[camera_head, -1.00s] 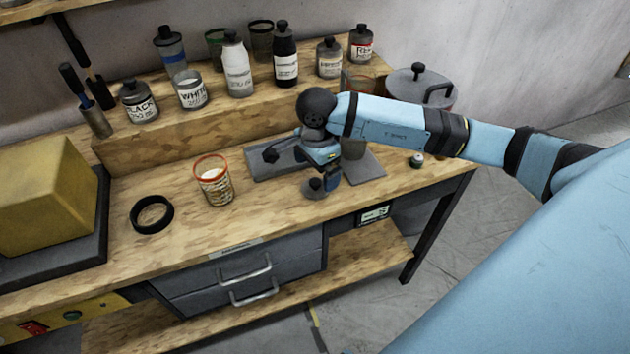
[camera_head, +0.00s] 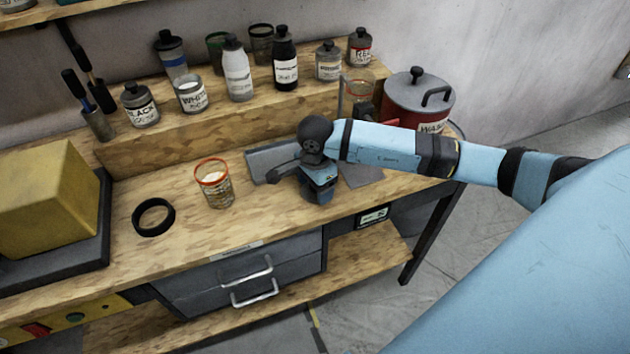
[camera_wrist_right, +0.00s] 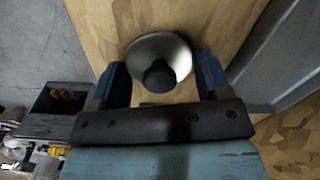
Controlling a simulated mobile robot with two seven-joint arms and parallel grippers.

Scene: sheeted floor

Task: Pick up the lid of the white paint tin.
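The white paint tin (camera_head: 191,94) stands on the raised shelf at the back of the bench, its top uncovered. A round grey metal lid (camera_wrist_right: 160,50) with a dark knob lies on the bench. My right gripper (camera_wrist_right: 161,72) is open over it in the right wrist view, one blue finger on each side. The knob sits between the fingers, and I see no contact. In the head view my right gripper (camera_head: 319,188) points down at the bench and hides the lid. My left gripper is not in view.
A red-rimmed glass (camera_head: 214,183) and a black ring (camera_head: 153,216) stand left of my right gripper. A grey plate (camera_head: 270,160) lies behind it. A large lidded waste pot (camera_head: 418,98) stands at the right. Several bottles line the back shelf. The front strip of bench is clear.

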